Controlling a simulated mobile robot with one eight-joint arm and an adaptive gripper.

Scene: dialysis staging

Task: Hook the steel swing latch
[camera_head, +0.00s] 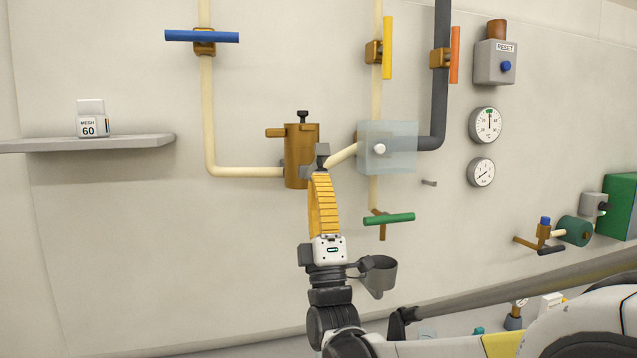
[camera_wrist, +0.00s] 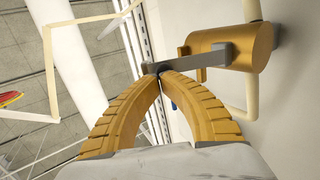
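The steel swing latch (camera_wrist: 203,60) is a flat grey bar in the wrist view. It runs left from the brass strainer body (camera_wrist: 252,46) to the fingertips. In the head view the brass strainer (camera_head: 297,157) is an upright cylinder on the wall, and the latch shows as grey pieces (camera_head: 322,149) at its right side. My gripper (camera_wrist: 159,74) has curved yellow fingers with tips nearly together at the latch's free end. It appears closed on that end, though the contact is partly hidden. In the head view my gripper (camera_head: 318,175) points up at the strainer's lower right.
A translucent box (camera_head: 400,147) with a white knob is right of the strainer. A green-handled valve (camera_head: 388,219) is below it. A grey cup (camera_head: 380,275) hangs beside my wrist. A shelf (camera_head: 90,143) with a mesh 60 box is at left. Wall below the shelf is clear.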

